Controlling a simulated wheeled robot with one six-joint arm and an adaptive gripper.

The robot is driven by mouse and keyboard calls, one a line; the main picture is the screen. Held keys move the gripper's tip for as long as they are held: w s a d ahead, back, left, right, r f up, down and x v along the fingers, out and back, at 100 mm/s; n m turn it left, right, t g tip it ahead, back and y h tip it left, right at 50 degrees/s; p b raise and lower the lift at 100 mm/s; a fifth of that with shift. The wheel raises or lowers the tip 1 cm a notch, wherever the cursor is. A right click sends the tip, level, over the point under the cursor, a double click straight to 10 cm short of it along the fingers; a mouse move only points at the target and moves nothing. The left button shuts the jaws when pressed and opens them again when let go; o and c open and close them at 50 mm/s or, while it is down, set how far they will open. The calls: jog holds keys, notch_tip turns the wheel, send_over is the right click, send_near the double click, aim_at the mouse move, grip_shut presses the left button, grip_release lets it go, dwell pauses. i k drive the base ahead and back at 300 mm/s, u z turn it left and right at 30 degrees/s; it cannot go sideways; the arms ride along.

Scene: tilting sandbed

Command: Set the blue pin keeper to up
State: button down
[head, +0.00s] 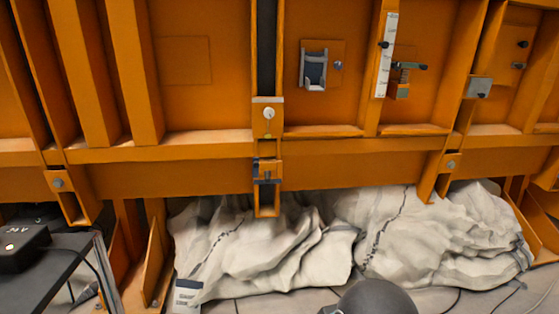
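A small dark blue-grey fitting (266,171), which may be the blue pin keeper, sits on the orange bracket (268,204) below the middle of the orange frame. It is too small to tell whether it is up or down. A small bluish knob (338,65) also shows on the panel above, to the right of a grey-framed holder (314,72). My gripper's fingers are not in view. A dark rounded shape at the bottom edge seems to be part of my own body.
The orange steel wall (205,110) with ribs fills the upper view. Pale draped sacks or sheeting (265,250) lie below it. A dark table (55,275) with a black box (20,247) stands at left. Cables cross the floor at the lower right.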

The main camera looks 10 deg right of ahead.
aim_at(256, 160)
jog(key=u, duration=0.3)
jog(key=i, duration=0.85)
jog(key=u, duration=0.55)
